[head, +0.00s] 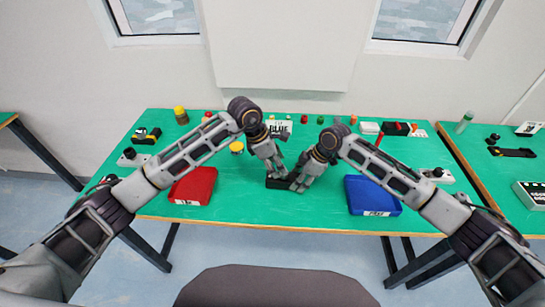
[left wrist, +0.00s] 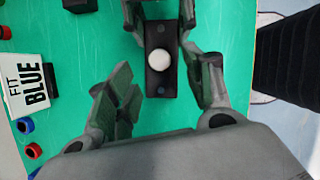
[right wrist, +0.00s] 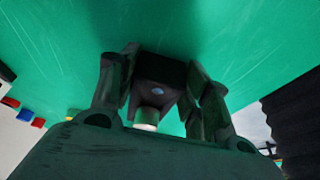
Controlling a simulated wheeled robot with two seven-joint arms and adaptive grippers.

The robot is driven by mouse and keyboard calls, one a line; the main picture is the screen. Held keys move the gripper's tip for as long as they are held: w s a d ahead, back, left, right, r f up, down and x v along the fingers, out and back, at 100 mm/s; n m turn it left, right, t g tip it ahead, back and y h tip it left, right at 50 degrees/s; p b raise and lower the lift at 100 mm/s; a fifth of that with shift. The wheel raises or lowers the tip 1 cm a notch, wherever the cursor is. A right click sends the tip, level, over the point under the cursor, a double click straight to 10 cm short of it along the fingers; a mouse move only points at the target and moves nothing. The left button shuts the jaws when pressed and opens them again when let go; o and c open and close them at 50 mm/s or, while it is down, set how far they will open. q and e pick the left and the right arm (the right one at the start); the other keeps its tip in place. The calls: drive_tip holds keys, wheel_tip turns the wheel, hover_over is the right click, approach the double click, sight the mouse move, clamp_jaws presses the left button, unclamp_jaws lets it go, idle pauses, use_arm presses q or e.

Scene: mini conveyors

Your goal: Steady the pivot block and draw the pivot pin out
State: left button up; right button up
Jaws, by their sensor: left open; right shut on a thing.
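The dark pivot block (left wrist: 162,86) lies on the green table between my grippers, and its end shows in the head view (head: 277,183). The pivot pin, with a round white head (left wrist: 158,60), stands in the block; its pale head also shows in the right wrist view (right wrist: 147,117). My right gripper (head: 298,181) is shut on the block, with a finger along each side. My left gripper (head: 276,167) is open above the block. In the left wrist view its fingers are spread either side of the block, clear of the pin.
A red tray (head: 194,187) stands left of the block and a blue tray (head: 371,196) right of it. A sign reading "FIT BLUE" (head: 279,127) stands behind, with small coloured parts along the back. The table front near the block is clear.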

use_arm(q)
drive_tip(key=shift+x, duration=2.5)
use_arm(e)
drive_tip(key=shift+s+f, duration=0.2)
drive_tip(key=shift+f, duration=0.15)
use_arm(q)
drive_tip(key=c, duration=1.1)
drive_tip(key=shift+r, duration=0.5)
drive_tip(key=shift+r, duration=2.25)
drive_tip(key=shift+r, duration=0.1)
